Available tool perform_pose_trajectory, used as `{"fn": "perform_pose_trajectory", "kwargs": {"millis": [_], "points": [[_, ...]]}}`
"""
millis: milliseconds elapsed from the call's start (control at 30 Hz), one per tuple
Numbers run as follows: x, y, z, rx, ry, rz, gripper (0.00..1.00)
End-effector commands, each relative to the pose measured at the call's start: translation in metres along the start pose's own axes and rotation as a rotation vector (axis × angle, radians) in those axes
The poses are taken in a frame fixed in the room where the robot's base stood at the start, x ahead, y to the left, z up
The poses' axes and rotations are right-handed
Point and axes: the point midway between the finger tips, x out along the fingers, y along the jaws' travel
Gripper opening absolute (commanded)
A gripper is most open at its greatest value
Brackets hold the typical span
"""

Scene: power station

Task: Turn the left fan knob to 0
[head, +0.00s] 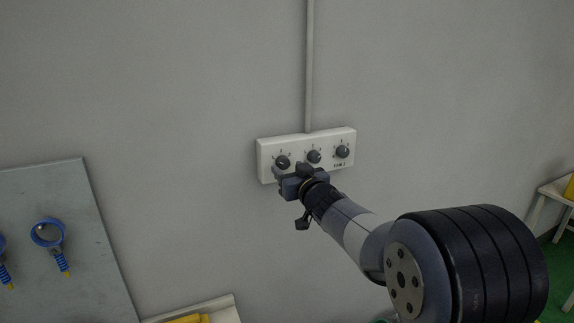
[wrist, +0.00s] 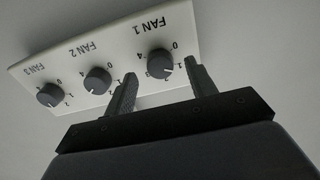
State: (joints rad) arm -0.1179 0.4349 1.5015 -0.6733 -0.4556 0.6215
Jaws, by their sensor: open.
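The white fan panel (head: 306,155) is fixed to the grey wall and carries three dark round knobs. The left fan knob (head: 283,162) is the one labelled FAN 1 in the wrist view (wrist: 159,62), where the panel appears upside down. Its dial has numbers around it, including 0 at the upper right in the wrist view; I cannot clearly read its pointer. My gripper (head: 290,171) is open and empty in front of the panel's lower left part. In the wrist view its fingertips (wrist: 160,70) lie to either side of the FAN 1 knob, apparently short of it.
The middle FAN 2 knob (wrist: 97,80) is close to one finger, and the FAN 3 knob (wrist: 50,94) is farther along. A grey conduit (head: 309,65) runs up from the panel. A grey board (head: 75,240) with blue-handled tools is at the left. The wall around the panel is clear.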

Motion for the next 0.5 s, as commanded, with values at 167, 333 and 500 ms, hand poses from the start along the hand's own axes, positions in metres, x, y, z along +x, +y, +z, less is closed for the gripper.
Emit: {"fn": "perform_pose_trajectory", "kwargs": {"millis": [167, 333, 500], "points": [[0.016, 0.000, 0.000, 0.000, -0.001, -0.001, 0.53], [0.020, 0.000, 0.000, 0.000, 0.000, -0.001, 0.53], [0.020, 0.000, 0.000, 0.000, 0.000, 0.000, 0.53]]}}
